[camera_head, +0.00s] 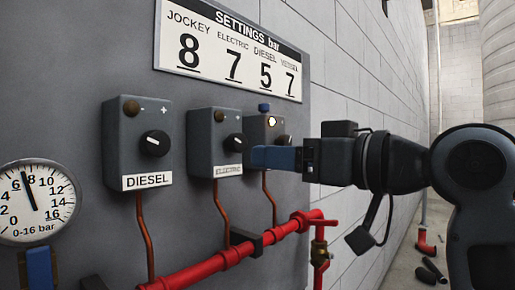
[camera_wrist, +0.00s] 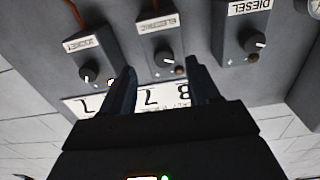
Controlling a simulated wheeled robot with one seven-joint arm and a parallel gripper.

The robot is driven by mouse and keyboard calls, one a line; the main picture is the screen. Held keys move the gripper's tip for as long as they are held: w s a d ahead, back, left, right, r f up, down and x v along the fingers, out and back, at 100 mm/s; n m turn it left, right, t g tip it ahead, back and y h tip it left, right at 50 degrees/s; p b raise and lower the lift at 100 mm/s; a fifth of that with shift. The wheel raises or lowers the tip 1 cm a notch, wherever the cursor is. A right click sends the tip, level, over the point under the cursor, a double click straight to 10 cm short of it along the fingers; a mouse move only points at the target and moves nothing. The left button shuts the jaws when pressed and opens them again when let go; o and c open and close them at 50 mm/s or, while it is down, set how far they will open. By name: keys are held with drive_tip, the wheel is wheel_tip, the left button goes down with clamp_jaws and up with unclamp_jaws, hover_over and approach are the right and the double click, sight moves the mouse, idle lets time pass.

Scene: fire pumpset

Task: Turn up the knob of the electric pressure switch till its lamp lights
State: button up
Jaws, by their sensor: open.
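The electric pressure switch (camera_head: 203,130) is the middle grey box on the panel, labelled ELECTRIC. Its black knob (camera_head: 236,141) with a white mark faces out, and its lamp (camera_head: 219,116) is dull brown and unlit. In the wrist view, which is upside down, the electric knob (camera_wrist: 163,57) shows between my fingertips, with its lamp (camera_wrist: 180,71) dark. My gripper (camera_head: 257,156) has blue fingers just right of the electric knob in the head view. It is open, also in the wrist view (camera_wrist: 161,66). I cannot tell whether a finger touches the knob.
The DIESEL switch (camera_head: 137,140) stands to the left, its lamp dark. A third switch (camera_head: 264,129) on the right is partly behind my gripper, with a bright lamp (camera_head: 272,121). A settings board (camera_head: 228,47) hangs above. A red pipe (camera_head: 235,255) runs below; a gauge (camera_head: 36,201) is at left.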

sight(241, 143)
drive_tip(key=shift+n, duration=0.3)
drive_tip(key=shift+r+p+x, duration=0.15)
drive_tip(key=shift+r+x, duration=0.15)
drive_tip(key=shift+x, duration=1)
drive_tip(key=shift+r+p+x, duration=0.15)
drive_tip(key=shift+r+x, duration=0.1)
drive_tip(key=shift+x, duration=1)
drive_tip(key=shift+r+p+x, duration=0.15)
drive_tip(key=shift+r+x, duration=0.15)
drive_tip(key=shift+x, duration=1)
drive_tip(key=shift+s, duration=0.1)
drive_tip(key=c, duration=1)
drive_tip(key=shift+c, duration=0.2)
drive_tip(key=shift+a+r+p, duration=0.1)
drive_tip(key=shift+p, duration=0.35)
